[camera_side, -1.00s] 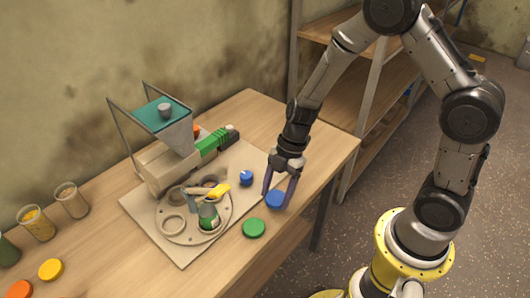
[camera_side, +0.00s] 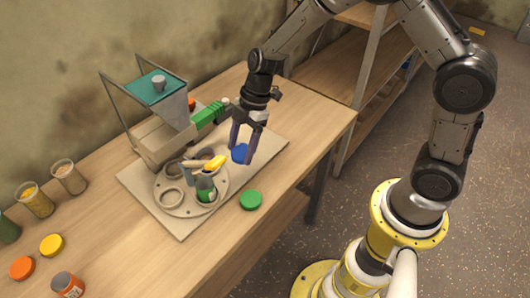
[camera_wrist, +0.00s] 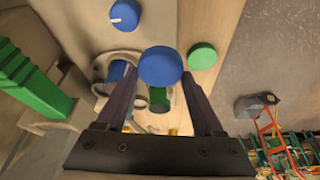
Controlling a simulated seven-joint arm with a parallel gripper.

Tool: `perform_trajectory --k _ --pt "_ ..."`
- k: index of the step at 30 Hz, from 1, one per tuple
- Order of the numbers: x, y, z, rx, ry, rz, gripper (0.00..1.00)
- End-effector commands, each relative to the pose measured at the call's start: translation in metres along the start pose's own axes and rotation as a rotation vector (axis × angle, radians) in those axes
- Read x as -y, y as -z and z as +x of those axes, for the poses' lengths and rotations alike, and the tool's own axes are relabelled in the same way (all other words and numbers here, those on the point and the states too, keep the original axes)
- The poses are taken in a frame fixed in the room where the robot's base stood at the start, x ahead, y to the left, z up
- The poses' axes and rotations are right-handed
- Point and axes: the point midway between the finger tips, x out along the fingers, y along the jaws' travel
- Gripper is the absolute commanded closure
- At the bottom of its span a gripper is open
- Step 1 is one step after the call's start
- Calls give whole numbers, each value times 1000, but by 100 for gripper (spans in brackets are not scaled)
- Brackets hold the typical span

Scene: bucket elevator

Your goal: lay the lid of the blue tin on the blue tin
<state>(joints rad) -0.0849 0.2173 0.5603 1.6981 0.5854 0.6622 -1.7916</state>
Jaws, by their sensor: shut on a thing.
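My gripper (camera_side: 241,154) is shut on the round blue lid (camera_side: 240,153) and holds it above the pale base board. In the wrist view the lid (camera_wrist: 160,66) sits between the fingertips. The blue tin (camera_wrist: 117,72) stands in the round holder, left of the lid in the wrist view and partly hidden by a finger.
A green tin (camera_side: 206,189) stands in the holder and a green lid (camera_side: 251,199) lies at the board's near edge. A hopper (camera_side: 174,108) rises behind. A blue knob (camera_wrist: 125,14) shows in the wrist view. Jars and lids are at left.

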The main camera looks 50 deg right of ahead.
Motion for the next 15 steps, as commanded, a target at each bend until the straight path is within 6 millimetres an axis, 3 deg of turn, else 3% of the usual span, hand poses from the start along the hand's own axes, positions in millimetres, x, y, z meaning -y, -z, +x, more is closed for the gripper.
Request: perform_trajectory --k 3,6,15 --pt "-30 32 -8 -1 -31 70 58" --pt "-47 53 -15 -1 -52 129 58" --pt "-67 79 -24 -2 -80 210 58"
